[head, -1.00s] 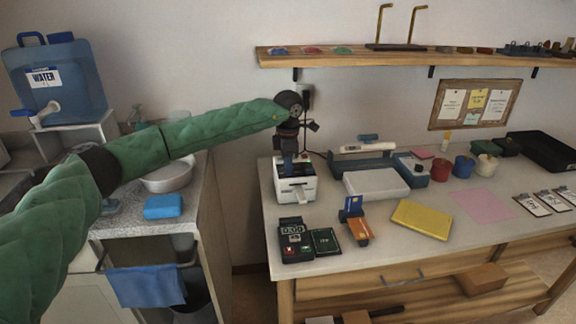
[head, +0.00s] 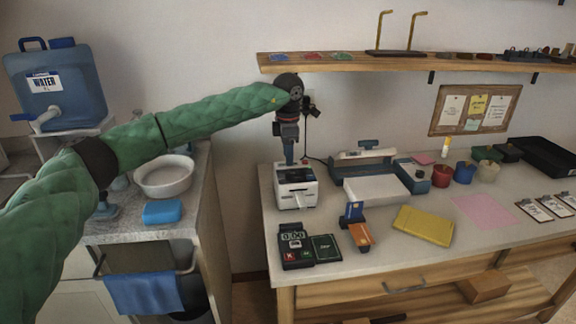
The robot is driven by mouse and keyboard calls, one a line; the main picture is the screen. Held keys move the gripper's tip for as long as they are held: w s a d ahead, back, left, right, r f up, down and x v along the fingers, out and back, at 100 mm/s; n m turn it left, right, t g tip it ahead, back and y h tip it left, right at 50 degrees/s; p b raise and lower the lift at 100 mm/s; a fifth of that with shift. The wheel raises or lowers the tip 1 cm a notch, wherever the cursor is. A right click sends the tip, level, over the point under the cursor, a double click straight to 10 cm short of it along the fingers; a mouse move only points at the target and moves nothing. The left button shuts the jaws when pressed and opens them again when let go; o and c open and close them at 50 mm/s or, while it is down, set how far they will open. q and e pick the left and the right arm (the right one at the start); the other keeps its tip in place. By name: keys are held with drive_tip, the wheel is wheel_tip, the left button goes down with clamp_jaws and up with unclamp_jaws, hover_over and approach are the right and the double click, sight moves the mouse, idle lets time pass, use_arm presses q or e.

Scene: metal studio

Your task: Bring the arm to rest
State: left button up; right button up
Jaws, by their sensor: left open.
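My left arm, in a green quilted sleeve (head: 195,116), comes in from the left in the head view and reaches across to the workbench. My left gripper (head: 289,160) hangs from its dark wrist, pointing down, just above or behind the top of a small white printer (head: 296,189). Its fingertips are small and I cannot tell whether they touch the printer. The gripper is open, and nothing shows held in it. My right gripper is not in view.
A wooden shelf (head: 400,62) runs above the wrist. The workbench (head: 375,260) holds a card terminal (head: 295,248), a yellow pad (head: 423,226) and several cups. A left counter carries a white basin (head: 164,176), a blue sponge (head: 162,212) and a water jug (head: 60,85).

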use_arm(q)
drive_tip(key=shift+r, duration=0.85)
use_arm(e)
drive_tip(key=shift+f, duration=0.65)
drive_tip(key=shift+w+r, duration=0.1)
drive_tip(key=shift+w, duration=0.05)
